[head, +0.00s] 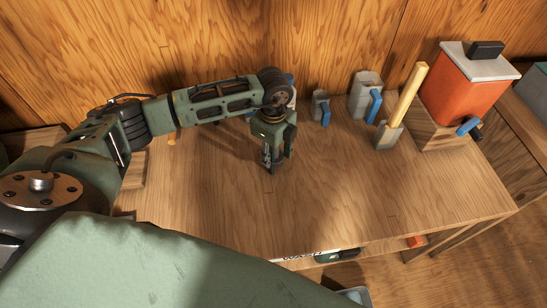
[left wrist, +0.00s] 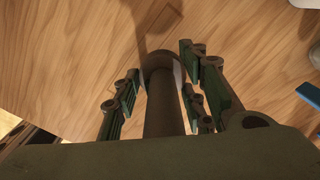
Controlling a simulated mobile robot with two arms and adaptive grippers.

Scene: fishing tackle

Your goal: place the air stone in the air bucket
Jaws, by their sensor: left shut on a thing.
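My left gripper (head: 272,164) is low over the wooden table, left of its middle, pointing down. In the left wrist view its fingers (left wrist: 163,98) are closed about a dark grey-brown cylinder (left wrist: 165,105), which looks like the air stone. In the head view the held thing is mostly hidden by the fingers. A pale-rimmed container with a bluish inside (head: 357,296) shows partly at the bottom edge, below the table front; I cannot tell whether it is the air bucket. My right gripper is not in view.
On the table (head: 330,200), a small grey cup (head: 319,106), a larger grey jug (head: 364,95) and a grey holder with a yellow bar (head: 407,93) stand at the back. An orange box with a white lid (head: 462,88) stands at the right. The table's front middle is clear.

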